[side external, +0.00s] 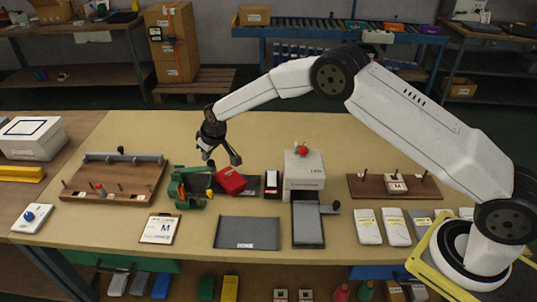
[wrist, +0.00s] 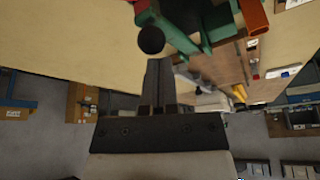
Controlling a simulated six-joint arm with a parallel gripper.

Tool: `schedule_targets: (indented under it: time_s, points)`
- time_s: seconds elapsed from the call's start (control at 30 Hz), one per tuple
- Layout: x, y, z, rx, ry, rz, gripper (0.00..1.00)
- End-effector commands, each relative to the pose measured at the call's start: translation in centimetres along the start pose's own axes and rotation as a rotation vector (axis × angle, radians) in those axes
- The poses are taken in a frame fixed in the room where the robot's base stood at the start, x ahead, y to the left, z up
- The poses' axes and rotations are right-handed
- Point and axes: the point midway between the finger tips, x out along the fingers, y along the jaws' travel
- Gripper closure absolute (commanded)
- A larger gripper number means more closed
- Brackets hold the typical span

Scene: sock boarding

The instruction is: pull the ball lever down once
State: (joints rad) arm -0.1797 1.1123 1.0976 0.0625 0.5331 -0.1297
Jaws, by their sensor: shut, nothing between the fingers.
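A black ball (wrist: 150,40), which looks like the lever's ball, shows in the wrist view just beyond my fingertips, close to the green device. I cannot tell whether it touches them. The green device (side external: 188,187) stands at the left middle of the table in the side external view, and its green body also shows in the wrist view (wrist: 190,45). The lever's arm is not clear.
A white box with a red button (side external: 303,170) stands to the right. A wooden board with a rail (side external: 112,178) is at the left. A clipboard (side external: 160,228) and dark mat (side external: 247,233) lie in front.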

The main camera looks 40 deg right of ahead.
Motion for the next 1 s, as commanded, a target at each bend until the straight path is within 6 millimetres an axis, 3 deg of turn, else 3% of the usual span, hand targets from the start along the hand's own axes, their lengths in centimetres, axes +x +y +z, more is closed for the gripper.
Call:
schedule_targets:
  time_s: [1.0]
  points:
    - [1.0, 0.4, 1.2, 0.002, -0.003, 0.0, 1.0]
